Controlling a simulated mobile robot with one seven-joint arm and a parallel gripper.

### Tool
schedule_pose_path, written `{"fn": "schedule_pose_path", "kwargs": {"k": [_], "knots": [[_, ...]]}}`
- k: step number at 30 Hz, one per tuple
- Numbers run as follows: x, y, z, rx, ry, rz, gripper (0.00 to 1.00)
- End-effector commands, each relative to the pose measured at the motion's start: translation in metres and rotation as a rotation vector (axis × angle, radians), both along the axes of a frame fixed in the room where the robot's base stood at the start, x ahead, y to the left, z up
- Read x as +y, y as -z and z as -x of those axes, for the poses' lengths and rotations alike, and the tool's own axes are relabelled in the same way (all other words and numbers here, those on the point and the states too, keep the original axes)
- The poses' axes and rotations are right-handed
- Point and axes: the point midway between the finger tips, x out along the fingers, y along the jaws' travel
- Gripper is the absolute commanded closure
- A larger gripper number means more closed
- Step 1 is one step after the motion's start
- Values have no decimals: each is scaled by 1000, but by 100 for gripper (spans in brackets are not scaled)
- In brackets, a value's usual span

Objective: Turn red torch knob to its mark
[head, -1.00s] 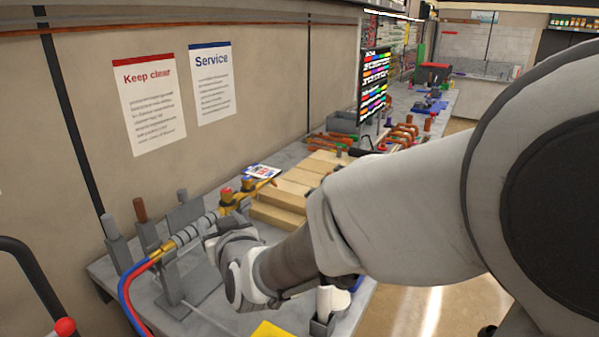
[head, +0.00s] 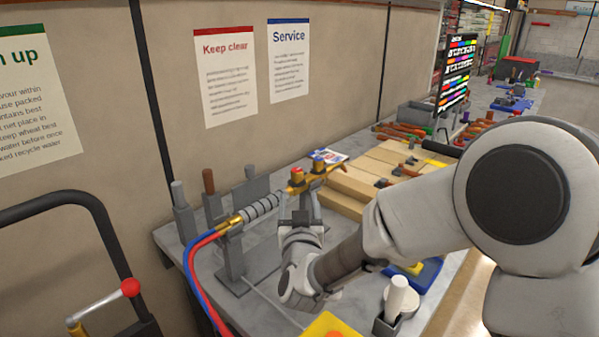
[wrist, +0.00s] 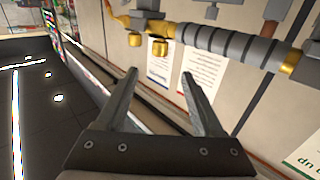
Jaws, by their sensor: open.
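The brass torch lies across a grey stand, and its ribbed grey handle (head: 262,207) joins a red and a blue hose. A red knob (head: 296,170) sits on top of its brass body (head: 298,187). A second reddish knob shows just to its right. My gripper (head: 306,208) is just in front of and below the torch body. In the wrist view, which looks upside down, my gripper (wrist: 159,76) has its two fingers apart with nothing between them. The torch handle (wrist: 225,42) and brass fittings (wrist: 160,47) lie beyond the fingertips. I cannot make out the knob's mark.
Wooden blocks (head: 375,178) stand right of the torch on the grey bench. Upright tools (head: 209,190) stand behind it at left, near the wall. A white cylinder (head: 396,297) in a holder and a yellow item (head: 328,328) are in front.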

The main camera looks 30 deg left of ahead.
Motion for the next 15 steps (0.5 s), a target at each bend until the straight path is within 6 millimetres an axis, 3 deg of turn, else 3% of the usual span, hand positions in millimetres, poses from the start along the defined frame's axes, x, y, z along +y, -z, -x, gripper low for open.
{"fn": "schedule_pose_path", "kwargs": {"k": [15], "knots": [[45,0,-84,1,2,-2,31]]}}
